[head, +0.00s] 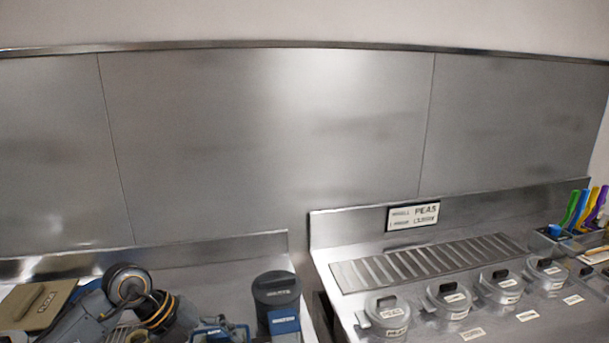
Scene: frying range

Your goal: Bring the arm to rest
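Part of my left arm, grey with dark round joints and orange rings, shows at the lower left, over the left counter. Its gripper does not show clearly; the arm runs down to the bottom edge of the picture. My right arm and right gripper are not in view. I cannot see anything held by either arm.
A tan lidded box (37,303) lies left of my arm. A blue-and-grey item (220,331) and a dark lidded canister (277,297) stand right of it. A gap splits the counters. Right: slotted grille (425,262), several lidded pots (448,299), coloured-handled utensils (584,210), PEAS sign (413,215).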

